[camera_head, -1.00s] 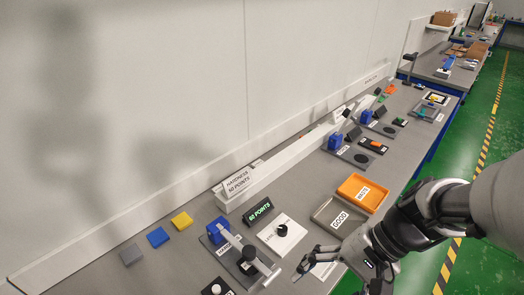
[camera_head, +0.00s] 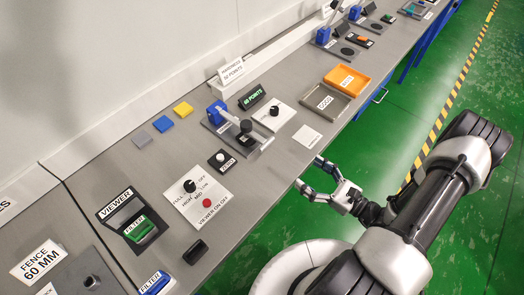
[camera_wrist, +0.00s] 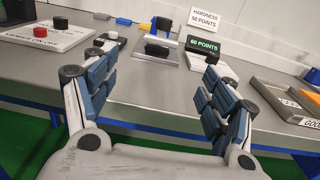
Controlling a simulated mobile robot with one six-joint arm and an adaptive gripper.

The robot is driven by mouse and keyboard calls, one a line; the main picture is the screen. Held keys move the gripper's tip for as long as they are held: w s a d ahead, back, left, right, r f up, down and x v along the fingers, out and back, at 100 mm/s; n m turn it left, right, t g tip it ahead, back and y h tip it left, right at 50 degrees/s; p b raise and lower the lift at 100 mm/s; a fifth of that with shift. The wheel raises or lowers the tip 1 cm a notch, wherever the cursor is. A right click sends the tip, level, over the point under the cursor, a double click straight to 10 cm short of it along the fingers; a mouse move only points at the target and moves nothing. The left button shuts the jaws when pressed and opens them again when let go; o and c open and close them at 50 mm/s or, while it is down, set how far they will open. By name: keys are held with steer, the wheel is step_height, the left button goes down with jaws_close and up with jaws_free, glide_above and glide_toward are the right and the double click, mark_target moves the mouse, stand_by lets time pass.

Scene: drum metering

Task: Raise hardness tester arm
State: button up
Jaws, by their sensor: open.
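The hardness tester has a blue post (camera_head: 216,112) and a grey base plate on the bench. Its pale arm (camera_head: 233,120) runs from the post toward the bench front, past a black knob (camera_head: 245,126), to a silver crossbar (camera_head: 265,146). In the wrist view the tester (camera_wrist: 157,47) stands ahead, between my fingers in the picture, partly foreshortened. My gripper (camera_head: 309,173) is at the bench's front edge, apart from the tester. Its two fingers (camera_wrist: 160,62) are spread wide with nothing between them.
A white panel with a black dial (camera_head: 273,113) is right of the tester, with a white card (camera_head: 307,137) nearer the front. A grey tray (camera_head: 325,102) and orange tray (camera_head: 347,80) lie farther right.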

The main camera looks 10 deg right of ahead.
steer(key=b, duration=0.2)
glide_toward(268, 144)
steer(key=x, duration=1)
steer(key=shift+f, duration=0.15)
steer(key=shift+c, duration=0.4)
